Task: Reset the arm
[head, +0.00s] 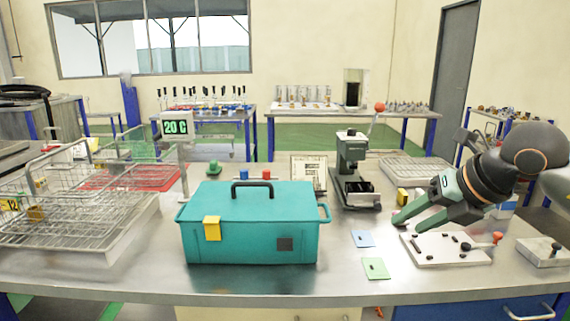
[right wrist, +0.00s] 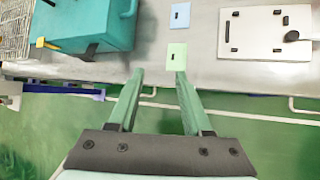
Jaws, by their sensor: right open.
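My right arm comes in from the right in the head view. Its gripper (head: 405,224) has two green fingers spread apart with nothing between them, above the table between the teal box and the white plate. In the right wrist view the open fingers (right wrist: 159,76) point toward the table's front edge. A green card (head: 375,268) lies on the table, and in the wrist view it appears just beyond the fingertips (right wrist: 176,57). A blue card (head: 363,239) lies behind it. My left gripper is not in view.
A closed teal toolbox (head: 250,225) with a yellow latch stands mid-table. A white plate (head: 445,257) with black knobs lies under the right arm. A dark green press (head: 352,165) stands behind. Wire baskets (head: 75,205) fill the left. The front strip of table is mostly clear.

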